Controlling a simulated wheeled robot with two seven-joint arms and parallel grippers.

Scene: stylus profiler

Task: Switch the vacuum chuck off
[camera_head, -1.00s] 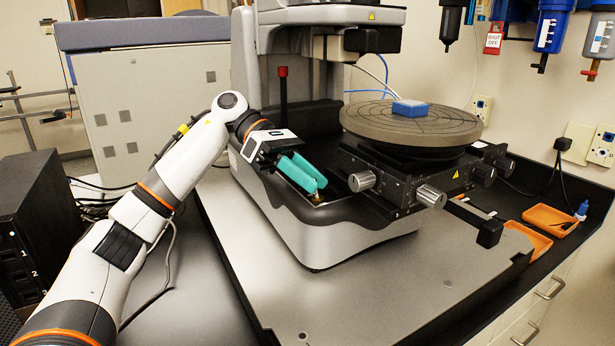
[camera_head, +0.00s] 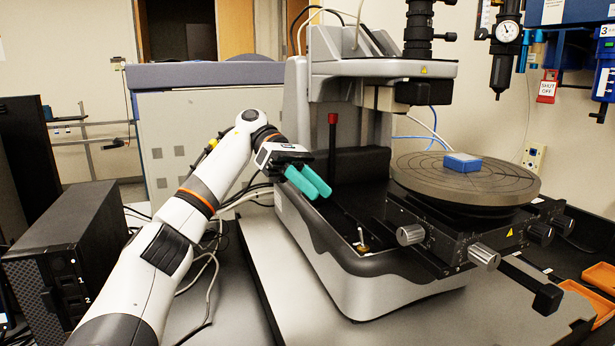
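A small brass toggle switch (camera_head: 361,241) sits in the dark front deck of the stylus profiler (camera_head: 345,285). Its lever points up; I cannot tell which position it is in. The round chuck stage (camera_head: 420,172) is at the right, with a blue block (camera_head: 462,162) lying on it. My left gripper (camera_head: 322,193) has teal fingers lying side by side, seemingly shut with nothing between them. It is above and to the left of the toggle, clear of it. My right gripper is not in view.
A red-capped post (camera_head: 332,150) stands just behind the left fingers. Stage knobs (camera_head: 411,235) and a black bar (camera_head: 535,287) project at the right. A black computer tower (camera_head: 75,245) stands at the left. Orange trays (camera_head: 590,298) lie at the far right.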

